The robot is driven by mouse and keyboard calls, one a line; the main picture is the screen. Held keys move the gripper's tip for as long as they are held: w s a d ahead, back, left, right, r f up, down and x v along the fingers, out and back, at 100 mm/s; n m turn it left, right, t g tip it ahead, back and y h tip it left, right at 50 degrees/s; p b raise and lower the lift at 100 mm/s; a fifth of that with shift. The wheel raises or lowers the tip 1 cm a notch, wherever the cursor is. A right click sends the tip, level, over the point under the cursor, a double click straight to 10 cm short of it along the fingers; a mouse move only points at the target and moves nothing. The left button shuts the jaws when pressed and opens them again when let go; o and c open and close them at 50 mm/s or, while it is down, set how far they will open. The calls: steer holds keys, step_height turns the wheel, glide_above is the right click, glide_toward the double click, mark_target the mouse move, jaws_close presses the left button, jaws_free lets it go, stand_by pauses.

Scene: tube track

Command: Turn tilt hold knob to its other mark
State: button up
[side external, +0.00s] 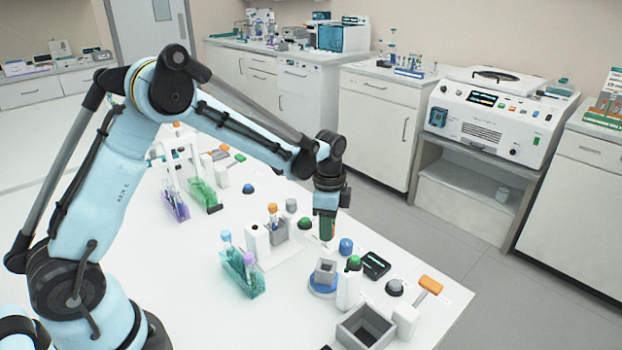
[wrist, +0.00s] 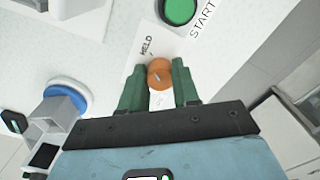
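The tilt hold knob (wrist: 160,73) is a small round orange knob with a pale mark on top, in the wrist view. The word HELD is printed beside it. My gripper (wrist: 160,75) has its two green fingers on either side of the knob, which fills the gap between them, and looks shut on it. In the side external view my gripper (side external: 327,238) points down close to the table, and its fingers largely hide the knob.
A green START button (wrist: 180,10) lies just beyond the knob. A blue round base with a grey square holder (wrist: 67,103) stands to the left. In the side external view a blue knob (side external: 346,246) and a black device (side external: 376,265) sit close to my gripper.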

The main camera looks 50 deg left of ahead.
jaws_close()
steer(key=shift+n, duration=0.3)
steer(key=n, duration=0.6)
steer(key=shift+d, duration=0.1)
steer(key=n, duration=0.3)
steer(key=shift+n, duration=2.1)
